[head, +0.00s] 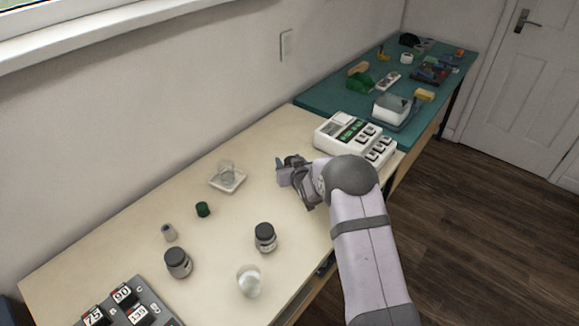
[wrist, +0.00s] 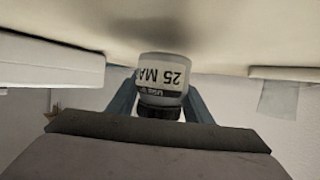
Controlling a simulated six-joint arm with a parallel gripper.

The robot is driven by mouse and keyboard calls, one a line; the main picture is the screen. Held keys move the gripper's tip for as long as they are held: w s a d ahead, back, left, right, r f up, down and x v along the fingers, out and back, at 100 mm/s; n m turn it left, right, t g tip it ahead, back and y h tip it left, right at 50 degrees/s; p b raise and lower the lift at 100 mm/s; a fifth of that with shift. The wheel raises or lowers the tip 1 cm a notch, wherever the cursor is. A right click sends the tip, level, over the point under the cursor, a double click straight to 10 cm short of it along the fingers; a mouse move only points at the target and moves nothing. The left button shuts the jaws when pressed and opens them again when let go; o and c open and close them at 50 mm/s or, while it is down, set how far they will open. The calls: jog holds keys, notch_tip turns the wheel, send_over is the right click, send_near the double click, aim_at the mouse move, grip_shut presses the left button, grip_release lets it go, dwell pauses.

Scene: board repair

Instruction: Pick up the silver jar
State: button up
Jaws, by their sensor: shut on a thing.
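My gripper (head: 284,172) is over the far part of the pale table, left of the white device. In the wrist view my gripper (wrist: 160,100) is shut on a greyish jar (wrist: 162,64) with a dark cap and a white label reading "25 MA". The jar appears upside down in that view, with its cap between the blue-grey fingers. A shadow lies on the table beyond it; I cannot tell whether its base touches the table. In the head view the held jar is hidden by my gripper. Two other dark-capped grey jars stand nearer, one left (head: 178,264) and one right (head: 265,238).
A white device (head: 352,134) with several slots stands right of my gripper. A white dish (head: 227,178), green cap (head: 203,209), small grey cylinder (head: 169,232), clear glass piece (head: 249,282) and number panel (head: 155,309) are on the table. A cluttered teal bench (head: 318,98) lies beyond.

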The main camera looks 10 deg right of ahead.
notch_tip(320, 180, up, 8)
jog(key=shift+r+b, duration=0.15)
jog(key=shift+b, duration=0.3)
